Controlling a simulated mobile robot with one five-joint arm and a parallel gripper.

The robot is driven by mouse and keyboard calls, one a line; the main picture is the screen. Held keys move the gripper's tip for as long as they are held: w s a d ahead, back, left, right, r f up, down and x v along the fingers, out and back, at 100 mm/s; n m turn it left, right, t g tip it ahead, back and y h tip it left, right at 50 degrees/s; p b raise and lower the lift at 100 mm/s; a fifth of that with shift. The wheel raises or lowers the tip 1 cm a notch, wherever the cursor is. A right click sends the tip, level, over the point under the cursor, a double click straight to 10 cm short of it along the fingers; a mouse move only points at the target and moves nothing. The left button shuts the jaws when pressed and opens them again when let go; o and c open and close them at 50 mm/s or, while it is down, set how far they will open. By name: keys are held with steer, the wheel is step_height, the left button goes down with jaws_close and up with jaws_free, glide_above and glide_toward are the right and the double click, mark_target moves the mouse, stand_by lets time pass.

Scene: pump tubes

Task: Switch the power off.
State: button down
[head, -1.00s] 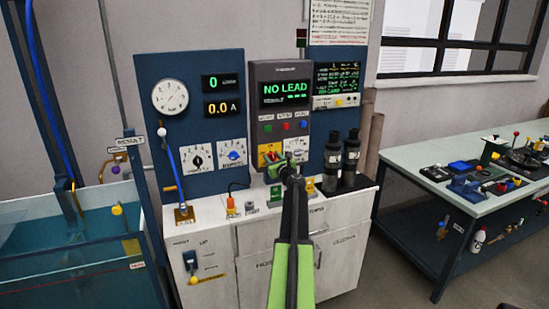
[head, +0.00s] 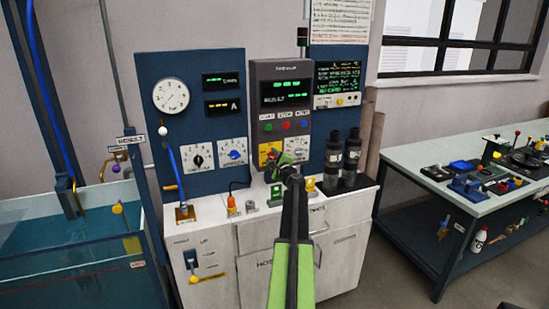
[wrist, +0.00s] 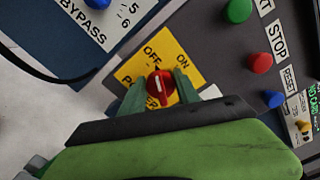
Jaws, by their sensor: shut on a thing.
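The red power knob (wrist: 160,88) sits on a yellow plate (wrist: 170,40) lettered OFF, ON and POWER. Its white mark points toward the OFF side. My gripper (wrist: 160,90) is shut on the knob, with one green finger on each side of it. In the head view my gripper (head: 274,158) is at the lower left of the grey control box (head: 264,72), partly covering the yellow plate (head: 264,150). The box's screen (head: 285,92) shows green dashes and the word RESULT.
Green, red and blue push buttons (wrist: 259,63) lie beside the plate. A blue bypass dial (head: 235,154) is to the left. Two dark cylinders (head: 352,155) stand to the right on the white cabinet (head: 205,270). A water tank (head: 75,250) is at far left.

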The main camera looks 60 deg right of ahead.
steer(key=n, duration=0.5)
steer(key=shift+f, duration=0.15)
steer(key=shift+a+n, duration=0.1)
steer(key=shift+n, duration=0.2)
stand_by(0.3)
steer(key=c, duration=0.9)
jaws_free()
steer(key=v, duration=1.7)
steer(key=shift+a, duration=0.15)
